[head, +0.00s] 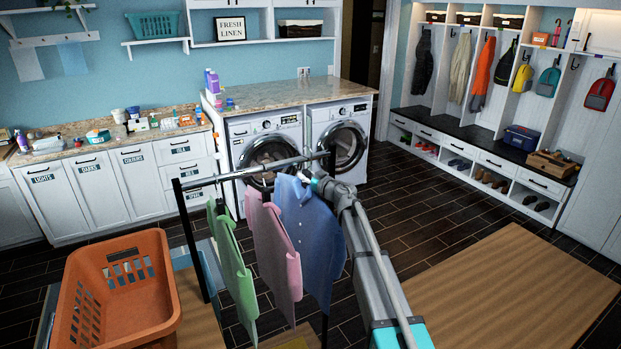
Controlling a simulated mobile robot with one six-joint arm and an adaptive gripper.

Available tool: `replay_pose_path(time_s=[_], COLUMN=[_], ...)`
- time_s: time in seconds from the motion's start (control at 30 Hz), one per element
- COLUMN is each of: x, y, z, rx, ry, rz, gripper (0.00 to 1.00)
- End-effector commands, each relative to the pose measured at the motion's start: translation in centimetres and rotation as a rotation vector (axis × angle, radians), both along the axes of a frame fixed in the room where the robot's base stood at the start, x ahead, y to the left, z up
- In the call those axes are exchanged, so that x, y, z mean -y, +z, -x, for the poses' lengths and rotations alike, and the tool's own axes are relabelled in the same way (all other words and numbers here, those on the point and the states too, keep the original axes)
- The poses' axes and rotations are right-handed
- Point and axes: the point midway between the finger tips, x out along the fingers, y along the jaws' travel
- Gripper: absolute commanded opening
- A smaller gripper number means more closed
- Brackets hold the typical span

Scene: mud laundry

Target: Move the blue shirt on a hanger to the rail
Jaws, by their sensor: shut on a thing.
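My gripper (318,183) is at the shirt's collar and shoulder, shut on the shirt's hanger. The jaws and hanger are mostly hidden by my arm and the cloth. I cannot tell whether the hanger hook touches the rail. A pink shirt (272,245) and a green shirt (232,265) hang to the left of the blue one, below the rail.
An orange laundry basket (150,318) stands at the lower left, near the rail's left post (190,235). Two front-loading washers (262,126) stand behind the rail. A tan mat (500,295) lies on the dark floor at right. The floor between mat and bench (490,142) is clear.

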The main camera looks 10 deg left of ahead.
Motion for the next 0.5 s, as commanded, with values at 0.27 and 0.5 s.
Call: replay_pose_path(time_s=[0.27,0.5], x=[0.0,0.0], y=[-1.6,-1.9], z=[0.1,0.1], rx=[-0.001,-0.001], ry=[0.0,0.0], rz=[-0.001,-0.001], gripper=[0.0,0.0])
